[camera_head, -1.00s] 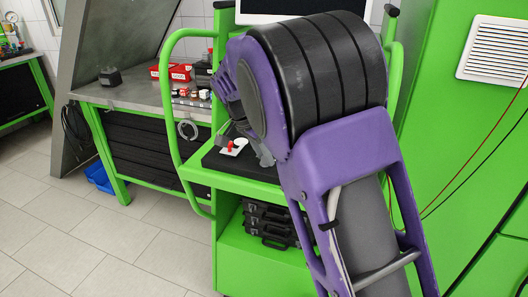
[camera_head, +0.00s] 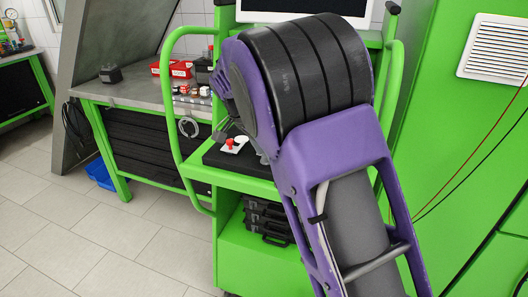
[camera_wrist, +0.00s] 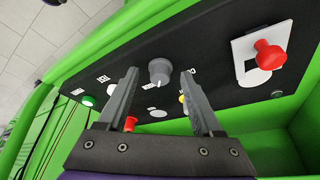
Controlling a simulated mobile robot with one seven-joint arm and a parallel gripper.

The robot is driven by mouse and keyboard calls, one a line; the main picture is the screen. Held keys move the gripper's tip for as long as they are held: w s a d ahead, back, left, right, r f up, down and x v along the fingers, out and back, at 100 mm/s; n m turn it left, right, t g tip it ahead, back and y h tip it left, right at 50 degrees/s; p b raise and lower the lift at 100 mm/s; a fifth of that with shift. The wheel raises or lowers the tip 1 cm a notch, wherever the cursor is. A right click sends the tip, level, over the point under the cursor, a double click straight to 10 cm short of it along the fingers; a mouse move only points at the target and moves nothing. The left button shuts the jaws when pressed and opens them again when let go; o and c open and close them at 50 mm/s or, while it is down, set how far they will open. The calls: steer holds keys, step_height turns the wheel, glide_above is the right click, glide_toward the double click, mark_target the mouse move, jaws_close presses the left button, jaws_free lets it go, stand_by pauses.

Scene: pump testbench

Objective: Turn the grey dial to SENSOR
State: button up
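The grey dial (camera_wrist: 160,71) is on the black control panel (camera_wrist: 215,60) in the wrist view, with small white labels around it that are too small to read. My gripper (camera_wrist: 160,72) is open, with one dark finger on each side of the dial in the picture. The fingers look apart from the dial, and I cannot tell how far above it they are. In the head view my arm hides the dial and most of the panel (camera_head: 212,158).
A red mushroom button (camera_wrist: 270,55) on a white plate stands right of the dial. A green button (camera_wrist: 88,101), a red button (camera_wrist: 130,123) and a yellow one (camera_wrist: 182,98) are near the fingers. A green cart rail (camera_head: 168,110) borders the panel.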

steer(key=p+v, duration=0.2)
steer(key=v, duration=1.5)
steer(key=shift+r, duration=0.2)
